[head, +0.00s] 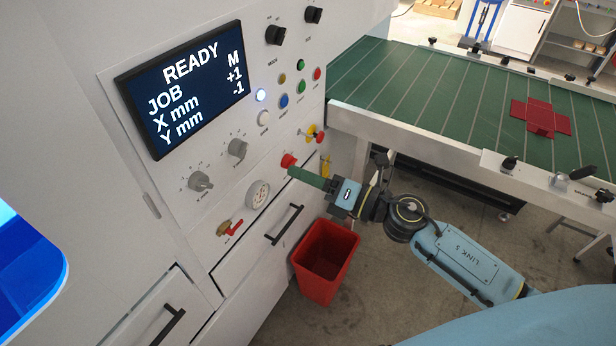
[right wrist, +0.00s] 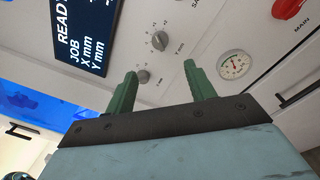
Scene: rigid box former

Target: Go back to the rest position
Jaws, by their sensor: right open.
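My right gripper (head: 306,177) reaches in from the right in the head view, in front of the lower part of the machine's control panel. Its green fingers also show in the right wrist view (right wrist: 162,78), spread apart with nothing between them. The fingers point at the panel; in the head view their tips appear just below a red knob (head: 288,160), and whether they touch the panel is hard to tell. My left gripper is in neither view.
The panel carries a lit display (head: 184,85) reading READY, several knobs and buttons, and a gauge (head: 258,194). A red bin (head: 325,258) stands on the floor below my right gripper. A green conveyor (head: 430,95) with a red box blank (head: 541,118) lies at the back right.

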